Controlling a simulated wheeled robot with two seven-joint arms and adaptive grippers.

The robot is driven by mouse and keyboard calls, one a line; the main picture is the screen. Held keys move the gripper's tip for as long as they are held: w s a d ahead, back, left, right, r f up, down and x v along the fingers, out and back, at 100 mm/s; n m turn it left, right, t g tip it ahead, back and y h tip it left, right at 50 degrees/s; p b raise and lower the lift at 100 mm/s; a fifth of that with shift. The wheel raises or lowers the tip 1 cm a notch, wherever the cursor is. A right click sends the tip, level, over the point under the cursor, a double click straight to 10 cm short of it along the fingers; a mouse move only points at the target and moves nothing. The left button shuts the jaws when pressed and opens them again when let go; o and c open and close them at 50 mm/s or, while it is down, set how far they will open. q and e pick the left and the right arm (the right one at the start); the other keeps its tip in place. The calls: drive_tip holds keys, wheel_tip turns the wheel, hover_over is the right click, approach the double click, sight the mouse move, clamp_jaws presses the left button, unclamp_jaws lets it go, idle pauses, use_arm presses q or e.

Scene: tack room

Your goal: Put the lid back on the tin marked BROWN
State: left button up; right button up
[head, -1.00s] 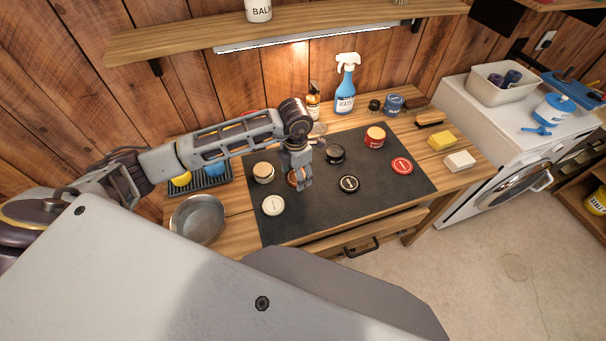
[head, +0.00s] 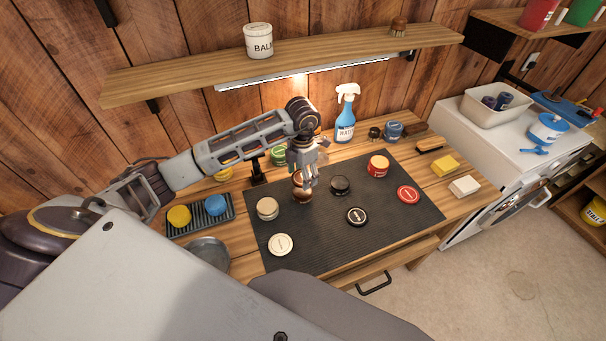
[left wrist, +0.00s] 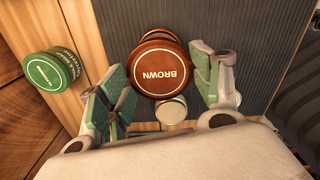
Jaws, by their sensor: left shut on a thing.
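My left gripper (head: 310,182) is shut on the brown lid (head: 297,178), over the dark mat. In the left wrist view the lid (left wrist: 160,72) faces the camera and reads BROWN, between the two green-padded fingers (left wrist: 163,84). A brown round thing (head: 303,196), seemingly the open tin, shows just below the gripper in the head view. In the left wrist view its rim (left wrist: 157,35) shows past the lid's upper edge, and the lid hides most of it. The gap between lid and tin cannot be judged. My right gripper is not in view.
On the mat (head: 330,240) are a cream tin (head: 267,209), a cream lid (head: 280,244), a black tin (head: 340,186), a black lid (head: 356,216), a red tin (head: 378,166) and a red lid (head: 408,195). A green tin (left wrist: 50,80) stands off the mat. A spray bottle (head: 345,118) stands behind.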

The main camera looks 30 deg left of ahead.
sight(302, 190)
use_arm(q)
drive_tip(key=shift+f, duration=0.1)
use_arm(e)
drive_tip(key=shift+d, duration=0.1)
use_arm(q)
drive_tip(key=shift+f+b, duration=0.4)
drive_tip(key=shift+f, duration=0.25)
drive_tip(key=shift+f+b, duration=0.5)
drive_tip(key=shift+f, duration=0.5)
drive_tip(key=shift+f+b, duration=0.35)
drive_tip(key=shift+f, duration=0.3)
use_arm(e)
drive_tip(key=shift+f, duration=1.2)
use_arm(q)
drive_tip(key=shift+f+b, duration=0.35)
drive_tip(key=shift+f, duration=0.35)
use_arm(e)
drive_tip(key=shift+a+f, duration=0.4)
use_arm(q)
drive_tip(key=shift+f, duration=0.1)
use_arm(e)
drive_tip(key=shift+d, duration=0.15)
